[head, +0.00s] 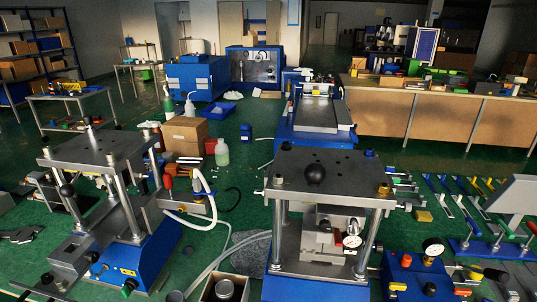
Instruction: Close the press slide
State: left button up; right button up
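Two column presses stand in front of me. The right press (318,180) has a grey top plate with a black ball knob (316,174), shiny columns, a blue base and a stepped metal block (325,238) between the columns. A round gauge (352,241) sits at the block's front. The left press (97,148) has a similar top plate, columns and a blue base (150,262). A grey block (75,254) juts out at its front left. I cannot tell which part is the slide or how far it is open. Neither of my grippers shows.
A blue control box (415,275) with a gauge stands right of the right press. Several coloured-handled tools (450,200) lie at right. Blue machines stand behind.

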aim_at(68, 260)
jog(key=u, duration=1.7)
jog(key=k, duration=0.3)
jog(key=u, duration=0.2)
jog(key=i, duration=0.35)
jog(key=z, duration=1.65)
jog(key=k, duration=0.35)
jog(key=u, duration=0.35)
